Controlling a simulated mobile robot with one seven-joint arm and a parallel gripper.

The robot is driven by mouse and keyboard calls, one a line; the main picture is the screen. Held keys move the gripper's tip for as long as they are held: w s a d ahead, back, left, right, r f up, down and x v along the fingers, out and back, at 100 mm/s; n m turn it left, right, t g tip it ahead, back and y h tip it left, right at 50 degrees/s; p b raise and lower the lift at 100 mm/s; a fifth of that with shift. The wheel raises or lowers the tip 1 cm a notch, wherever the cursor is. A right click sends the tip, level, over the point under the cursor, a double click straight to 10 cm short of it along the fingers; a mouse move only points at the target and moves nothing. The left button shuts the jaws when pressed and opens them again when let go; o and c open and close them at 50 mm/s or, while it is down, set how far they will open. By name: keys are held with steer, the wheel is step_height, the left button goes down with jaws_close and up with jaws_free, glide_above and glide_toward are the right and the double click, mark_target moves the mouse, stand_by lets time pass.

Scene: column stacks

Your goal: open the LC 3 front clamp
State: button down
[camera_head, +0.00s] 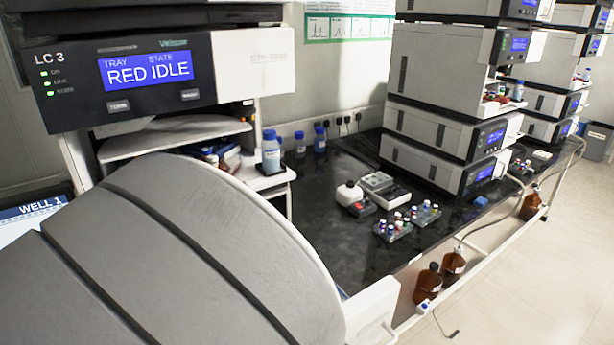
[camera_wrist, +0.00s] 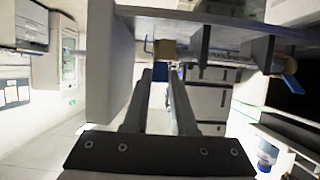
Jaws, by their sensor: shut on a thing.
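The LC 3 unit (camera_head: 160,75) is at the upper left of the head view, with a lit blue display reading RED IDLE. In the wrist view my gripper (camera_wrist: 161,72) points up the picture at a grey housing, its two fingers close together. They are shut on a small piece at their tips, where a blue patch (camera_wrist: 160,73) and a tan block (camera_wrist: 165,48) show. I cannot tell for sure whether this piece is the front clamp. The fingers hide part of it. My gripper is not visible in the head view.
Dark brackets (camera_wrist: 205,45) hang from a ledge just right of the fingertips. A blue-capped bottle (camera_head: 270,153) stands on the LC 3 shelf. Vial racks (camera_head: 408,222) are on the black bench, and brown bottles (camera_head: 428,283) stand below its front edge. The floor at right is clear.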

steer(key=shift+f, duration=0.1)
stand_by(0.3)
steer(key=shift+s, duration=0.1)
steer(key=c, duration=0.7)
jaws_free()
steer(key=shift+a, duration=0.1)
steer(key=v, duration=1.7)
steer(key=shift+s+a+f, duration=0.15)
steer(key=shift+a+f, duration=0.05)
steer(key=shift+a, duration=0.1)
